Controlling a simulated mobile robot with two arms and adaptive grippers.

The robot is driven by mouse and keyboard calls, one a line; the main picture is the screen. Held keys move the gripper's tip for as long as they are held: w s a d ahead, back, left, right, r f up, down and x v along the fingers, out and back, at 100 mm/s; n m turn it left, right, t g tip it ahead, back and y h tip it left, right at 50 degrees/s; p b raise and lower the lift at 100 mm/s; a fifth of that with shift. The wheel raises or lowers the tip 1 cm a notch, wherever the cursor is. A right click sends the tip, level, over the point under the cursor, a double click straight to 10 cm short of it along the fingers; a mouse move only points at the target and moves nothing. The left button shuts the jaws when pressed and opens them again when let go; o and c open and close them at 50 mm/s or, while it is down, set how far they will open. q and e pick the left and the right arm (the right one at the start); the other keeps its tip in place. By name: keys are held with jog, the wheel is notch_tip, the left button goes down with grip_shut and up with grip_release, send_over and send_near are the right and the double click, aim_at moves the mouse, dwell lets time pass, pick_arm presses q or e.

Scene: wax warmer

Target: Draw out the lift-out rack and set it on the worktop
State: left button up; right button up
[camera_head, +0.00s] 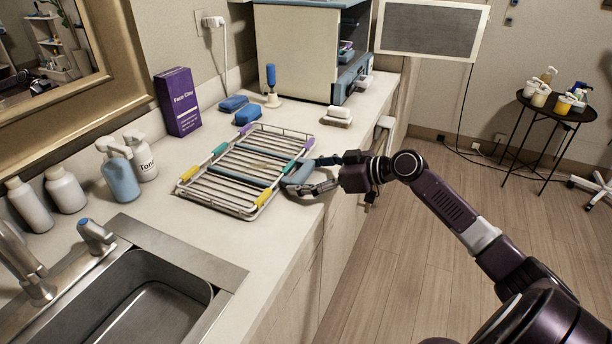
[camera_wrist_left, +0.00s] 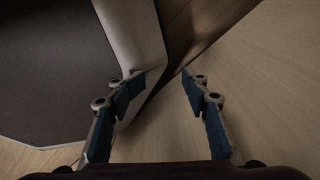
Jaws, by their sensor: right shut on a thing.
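The lift-out rack (camera_head: 230,186) is a wire rack with yellow, green and purple corner pieces and blue bars. In the head view it lies flat on, or just over, the light worktop (camera_head: 200,228); I cannot tell if there is a small gap.
A cream and blue cabinet (camera_head: 300,52) stands at the back of the worktop. Blue sponges (camera_head: 248,115), a purple box (camera_head: 177,101) and pump bottles (camera_head: 120,178) line the wall side. A sink (camera_head: 140,305) is at the front left. The worktop's right edge drops to the floor.

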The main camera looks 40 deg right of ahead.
pick_arm(q)
jog(key=shift+a, duration=0.1)
jog(key=shift+f+b, duration=0.3)
dwell(0.7)
jog(key=shift+d, duration=0.2)
jog(key=shift+a+r, duration=0.1)
jog(key=shift+a, duration=0.05)
dwell(0.6)
jog(key=shift+w+a, duration=0.1)
